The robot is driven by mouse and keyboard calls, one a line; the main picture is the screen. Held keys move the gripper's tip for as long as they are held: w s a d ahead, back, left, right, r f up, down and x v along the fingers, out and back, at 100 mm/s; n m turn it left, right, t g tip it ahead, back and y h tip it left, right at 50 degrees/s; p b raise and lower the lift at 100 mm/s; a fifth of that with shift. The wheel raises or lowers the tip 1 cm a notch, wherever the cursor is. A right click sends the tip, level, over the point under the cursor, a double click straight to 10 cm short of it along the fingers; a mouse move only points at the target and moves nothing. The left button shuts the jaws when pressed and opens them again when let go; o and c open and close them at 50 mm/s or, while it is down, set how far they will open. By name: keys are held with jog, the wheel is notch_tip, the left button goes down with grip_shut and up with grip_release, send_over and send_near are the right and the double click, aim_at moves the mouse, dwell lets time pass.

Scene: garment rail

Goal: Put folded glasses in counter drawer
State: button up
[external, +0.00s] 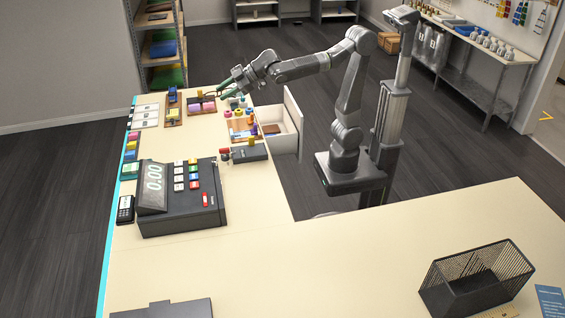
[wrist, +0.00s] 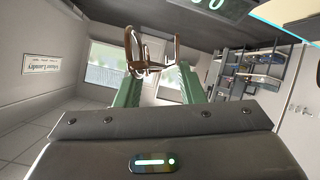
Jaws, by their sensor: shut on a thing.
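My gripper (wrist: 155,80) shows green fingers in the wrist view, shut on the brown-framed folded glasses (wrist: 152,48). The glasses stick out past the fingertips. In the external view my gripper (external: 218,88) is above the far part of the counter, and the glasses are too small to make out clearly there. The counter drawer (external: 292,125) is pulled out from the counter's right side, to the right of and nearer than my gripper. Its white front stands away from the counter, and the inside is partly visible with a brown item in it.
Below my gripper are colourful small items (external: 201,106) and spools on the counter (external: 185,135). A cash register (external: 180,195) stands nearer. A black mesh basket (external: 470,280) sits on the front counter. Shelves (external: 160,45) stand behind.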

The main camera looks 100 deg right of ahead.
jog(key=shift+s+r, duration=0.3)
jog(key=shift+r, duration=0.05)
jog(key=w+d+f, duration=0.2)
jog(key=w+f, duration=0.2)
jog(key=f, duration=0.5)
jog(key=w+d+f, duration=0.2)
jog(key=w+f, duration=0.2)
jog(key=f, duration=0.5)
jog(key=w+d+f, duration=0.3)
jog(key=w+f, duration=0.1)
jog(key=f, duration=0.5)
jog(key=w+d+m+h+b, duration=0.15)
jog(key=d+b, duration=0.25)
jog(key=d, duration=1.2)
jog(key=shift+m+h, duration=0.45)
jog(key=f, duration=0.3)
jog(key=f+b, duration=0.1)
jog(key=f, duration=0.2)
jog(key=f+b, duration=0.1)
jog(key=f, duration=0.3)
jog(key=shift+s, duration=0.25)
